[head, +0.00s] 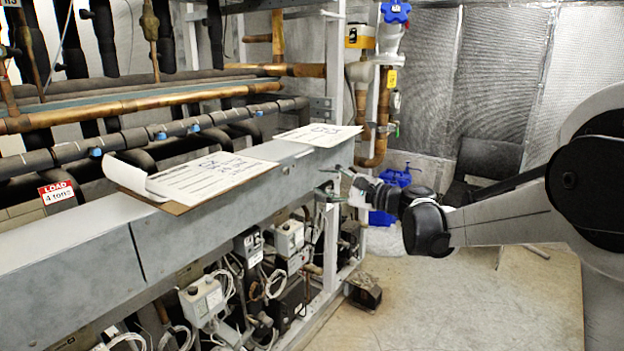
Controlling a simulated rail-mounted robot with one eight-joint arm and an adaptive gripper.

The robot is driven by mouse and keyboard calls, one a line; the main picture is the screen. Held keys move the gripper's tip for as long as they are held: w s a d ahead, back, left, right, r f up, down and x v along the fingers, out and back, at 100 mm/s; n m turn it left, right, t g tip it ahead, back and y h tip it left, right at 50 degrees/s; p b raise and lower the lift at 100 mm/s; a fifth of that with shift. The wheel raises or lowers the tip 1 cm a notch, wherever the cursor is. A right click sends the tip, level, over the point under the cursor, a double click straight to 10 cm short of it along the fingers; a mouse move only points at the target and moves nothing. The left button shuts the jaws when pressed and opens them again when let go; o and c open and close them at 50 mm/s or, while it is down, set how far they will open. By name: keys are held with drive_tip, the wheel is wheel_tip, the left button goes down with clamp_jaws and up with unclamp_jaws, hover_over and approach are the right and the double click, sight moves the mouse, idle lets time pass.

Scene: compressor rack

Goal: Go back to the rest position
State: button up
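My gripper (333,185) is at the end of my arm, which reaches in from the right edge of the head view. It is by the far right end of the grey metal beam of the compressor rack (80,250), in front of a white upright post. Its fingers are small and dark here. I cannot tell whether they are open or shut, or whether they touch the rack. No held object is visible.
Papers on a clipboard (205,178) and a paper sheet (318,134) lie on the beam. Grey control boxes (202,300) with cables hang below. A blue crate (396,178) stands behind my wrist. The floor (460,300) at lower right is mostly clear.

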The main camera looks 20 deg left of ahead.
drive_tip(key=shift+s+d, duration=0.15)
drive_tip(key=shift+d, duration=0.2)
drive_tip(key=s+d+f+n+h, duration=0.3)
drive_tip(key=s+d+h, duration=0.2)
drive_tip(key=s+d, duration=0.7)
drive_tip(key=s+d+f+n+t+h, duration=0.1)
drive_tip(key=s+d+f+n+h, duration=0.2)
drive_tip(key=s+d, duration=1)
drive_tip(key=s+d+f+n+h, duration=0.3)
drive_tip(key=s+d+f+h, duration=0.2)
drive_tip(key=s+d+h, duration=0.4)
drive_tip(key=s+d, duration=0.3)
drive_tip(key=s, duration=0.1)
drive_tip(key=shift+d, duration=0.15)
drive_tip(key=shift+s, duration=0.1)
